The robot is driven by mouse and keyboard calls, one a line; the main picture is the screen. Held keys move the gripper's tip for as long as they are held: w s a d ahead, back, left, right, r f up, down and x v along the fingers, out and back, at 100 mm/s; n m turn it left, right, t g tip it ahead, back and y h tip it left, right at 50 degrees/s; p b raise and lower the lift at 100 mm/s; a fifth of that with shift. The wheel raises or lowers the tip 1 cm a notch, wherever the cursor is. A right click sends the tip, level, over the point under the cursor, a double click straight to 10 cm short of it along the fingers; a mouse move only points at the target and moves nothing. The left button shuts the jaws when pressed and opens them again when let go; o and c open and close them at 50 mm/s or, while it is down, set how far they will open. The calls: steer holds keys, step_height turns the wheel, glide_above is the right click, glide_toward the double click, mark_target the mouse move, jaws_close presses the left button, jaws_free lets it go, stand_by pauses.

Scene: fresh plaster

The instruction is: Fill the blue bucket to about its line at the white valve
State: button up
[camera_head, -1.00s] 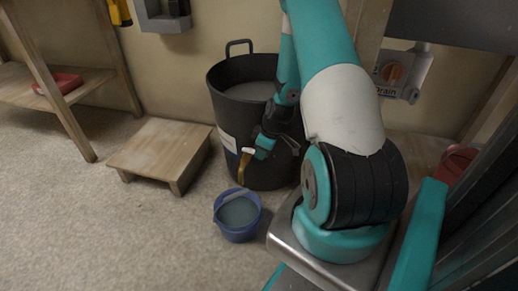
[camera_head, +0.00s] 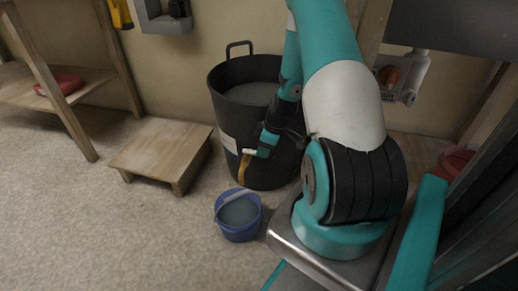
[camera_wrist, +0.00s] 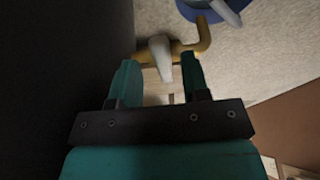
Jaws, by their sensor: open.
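The blue bucket (camera_head: 238,233) stands upright on the floor below the brass spout (camera_head: 243,170) of the large black tub (camera_head: 230,118). It holds greyish liquid; I cannot make out its line. Part of its rim shows at the top of the wrist view (camera_wrist: 190,12). The white valve (camera_head: 249,152) sits at the tub's lower front. In the wrist view its white lever (camera_wrist: 161,58) points between my fingertips. My gripper (camera_head: 262,149) is open around the lever's end, one finger each side (camera_wrist: 158,70), with gaps showing. I see no clear stream.
A low wooden step (camera_head: 155,150) stands left of the tub. A wooden shelf with a red object (camera_head: 60,84) is at far left. An orange knob (camera_head: 388,75) is on the wall at right. Floor left of the bucket is clear.

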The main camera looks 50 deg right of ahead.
steer(key=p+v, duration=0.7)
steer(key=v, duration=0.3)
stand_by(0.3)
